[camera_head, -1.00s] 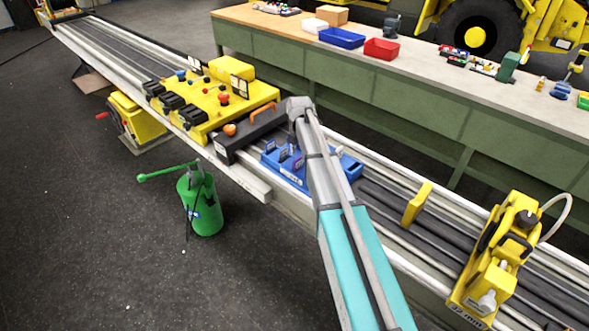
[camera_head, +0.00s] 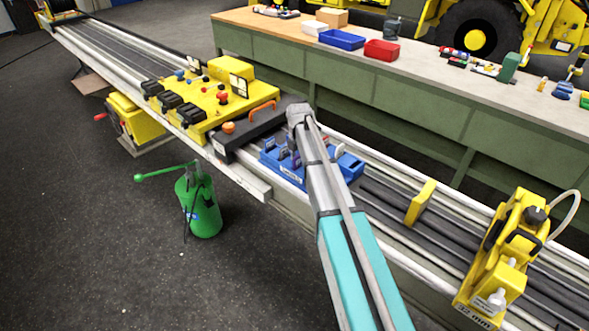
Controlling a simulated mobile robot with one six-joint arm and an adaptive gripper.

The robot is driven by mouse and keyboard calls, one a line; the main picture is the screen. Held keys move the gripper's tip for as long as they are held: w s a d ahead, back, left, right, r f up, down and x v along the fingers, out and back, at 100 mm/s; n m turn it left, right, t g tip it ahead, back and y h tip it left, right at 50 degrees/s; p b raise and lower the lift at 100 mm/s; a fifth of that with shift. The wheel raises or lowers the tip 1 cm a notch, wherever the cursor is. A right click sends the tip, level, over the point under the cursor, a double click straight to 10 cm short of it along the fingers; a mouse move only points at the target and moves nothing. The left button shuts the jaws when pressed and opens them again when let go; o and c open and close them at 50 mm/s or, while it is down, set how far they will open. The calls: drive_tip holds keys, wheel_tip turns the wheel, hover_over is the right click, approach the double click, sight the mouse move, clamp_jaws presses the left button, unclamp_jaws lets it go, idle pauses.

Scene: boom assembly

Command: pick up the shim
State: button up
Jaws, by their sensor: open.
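A blue tray (camera_head: 350,169) sits on the long rail bed, partly behind my arm. Small thin dark and grey plates (camera_head: 283,153) stand upright in its left part; I cannot tell which of them, if any, is the shim. A pale rounded shape (camera_head: 339,150) shows over the tray just right of my arm; it is too small to identify. My arm reaches up from the bottom, and its grey joint is above the tray's far-left side. My gripper is not visible; the arm hides the area below that joint.
A black block with an orange handle (camera_head: 263,110) and a yellow control box (camera_head: 214,101) stand left of the tray. A yellow upright plate (camera_head: 420,202) and a yellow clamp unit (camera_head: 505,260) are to the right. A green workbench (camera_head: 420,112) runs behind. A green pump (camera_head: 200,207) stands on the floor.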

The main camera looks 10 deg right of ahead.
drive_tip(key=shift+f+b, duration=0.4)
drive_tip(key=shift+f, duration=0.2)
clamp_jaws()
idle(0.3)
